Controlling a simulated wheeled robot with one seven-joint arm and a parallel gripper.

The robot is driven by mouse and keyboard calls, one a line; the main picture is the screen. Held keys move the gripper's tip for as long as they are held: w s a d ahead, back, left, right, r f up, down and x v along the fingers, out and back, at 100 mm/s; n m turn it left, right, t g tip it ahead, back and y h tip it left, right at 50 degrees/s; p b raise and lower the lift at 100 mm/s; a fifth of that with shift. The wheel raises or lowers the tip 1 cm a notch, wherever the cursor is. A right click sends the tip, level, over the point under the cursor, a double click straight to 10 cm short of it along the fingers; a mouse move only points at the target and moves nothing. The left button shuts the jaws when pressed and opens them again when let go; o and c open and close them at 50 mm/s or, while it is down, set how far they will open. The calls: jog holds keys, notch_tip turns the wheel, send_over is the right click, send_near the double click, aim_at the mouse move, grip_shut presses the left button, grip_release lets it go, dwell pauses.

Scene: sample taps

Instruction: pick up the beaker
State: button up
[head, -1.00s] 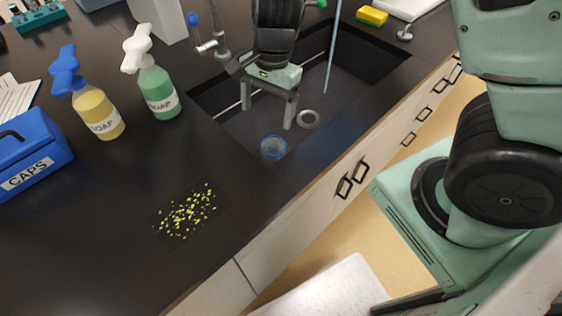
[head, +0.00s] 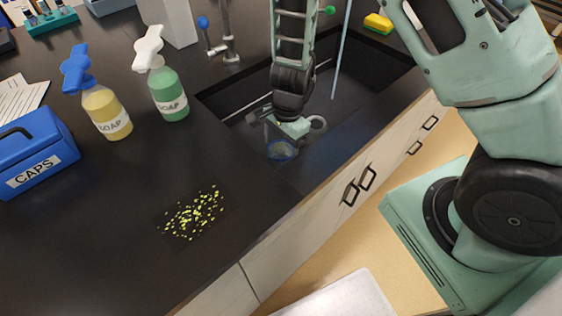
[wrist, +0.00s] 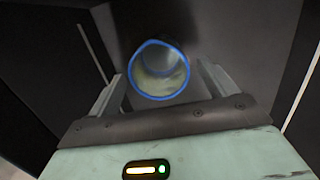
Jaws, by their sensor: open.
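The beaker (head: 282,151) is a clear, blue-rimmed vessel in the sink (head: 350,84), near its front left corner. In the wrist view the beaker (wrist: 160,82) shows its open mouth towards the camera, with pale yellowish contents or bottom inside. My gripper (head: 280,138) is down in the sink, just above and behind the beaker. In the wrist view its two fingers (wrist: 163,88) are spread wide, one on each side of the beaker, with gaps between. The gripper is open and empty. How deep the fingertips reach beside the beaker is hard to tell.
A tap (head: 222,45) and a thin upright rod (head: 341,50) stand near. Yellow (head: 106,112) and green (head: 168,92) soap bottles, a blue caps box (head: 35,155) and scattered yellow-green bits (head: 192,213) are on the counter.

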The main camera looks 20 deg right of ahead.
jog(key=f, duration=0.5)
jog(key=shift+s+a+f+b, duration=0.1)
jog(key=shift+s+a+b, duration=0.05)
jog(key=shift+a+b, duration=0.25)
jog(key=c, duration=1)
